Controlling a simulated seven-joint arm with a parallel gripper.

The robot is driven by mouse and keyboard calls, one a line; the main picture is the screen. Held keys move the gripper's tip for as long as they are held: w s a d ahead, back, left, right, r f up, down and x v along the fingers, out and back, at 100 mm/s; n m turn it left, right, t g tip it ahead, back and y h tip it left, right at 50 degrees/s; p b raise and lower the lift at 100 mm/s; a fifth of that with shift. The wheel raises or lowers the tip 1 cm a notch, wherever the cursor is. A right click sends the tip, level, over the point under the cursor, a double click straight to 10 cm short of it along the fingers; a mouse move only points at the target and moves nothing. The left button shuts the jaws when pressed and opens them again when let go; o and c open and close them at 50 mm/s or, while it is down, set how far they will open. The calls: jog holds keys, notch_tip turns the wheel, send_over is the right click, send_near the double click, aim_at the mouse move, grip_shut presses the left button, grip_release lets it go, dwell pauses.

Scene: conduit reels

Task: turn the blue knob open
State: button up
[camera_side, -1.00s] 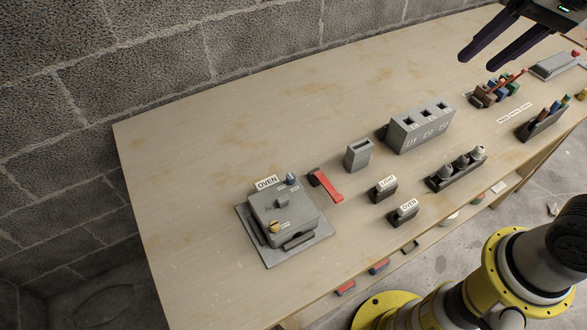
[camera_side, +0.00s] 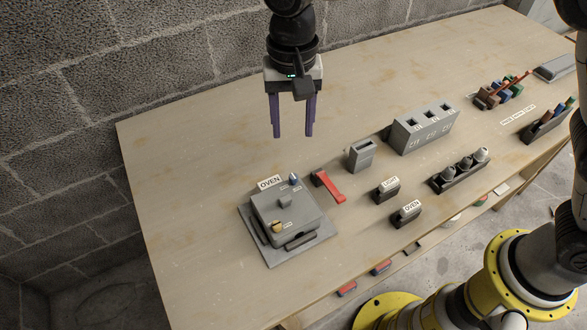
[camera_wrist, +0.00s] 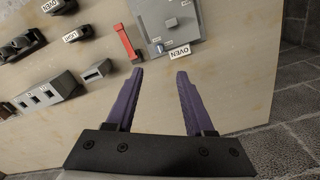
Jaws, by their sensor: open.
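The blue knob (camera_side: 293,178) sits on the back corner of the grey oven box (camera_side: 302,217), beside the OVEN label (camera_side: 269,183). In the wrist view the small blue knob (camera_wrist: 160,47) shows just past my fingertips, near the OVEN label (camera_wrist: 180,52). A yellow knob (camera_side: 277,226) is on the front of the same box. My gripper (camera_side: 293,134) is open and empty, with its purple fingers pointing down. It hangs above the table, behind the oven box and apart from it. The fingers also show in the wrist view (camera_wrist: 160,74).
A red-handled piece (camera_side: 329,187) lies right of the oven box. A grey slotted block (camera_side: 360,154), a three-slot block (camera_side: 423,127), LIGHT (camera_side: 388,190) and OVEN (camera_side: 406,214) labelled parts stand further right. The back left of the table (camera_side: 190,140) is clear.

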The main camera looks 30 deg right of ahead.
aim_at(294, 176)
notch_tip(294, 176, down, 13)
jog(key=shift+f, duration=0.2)
dwell(0.3)
grip_shut()
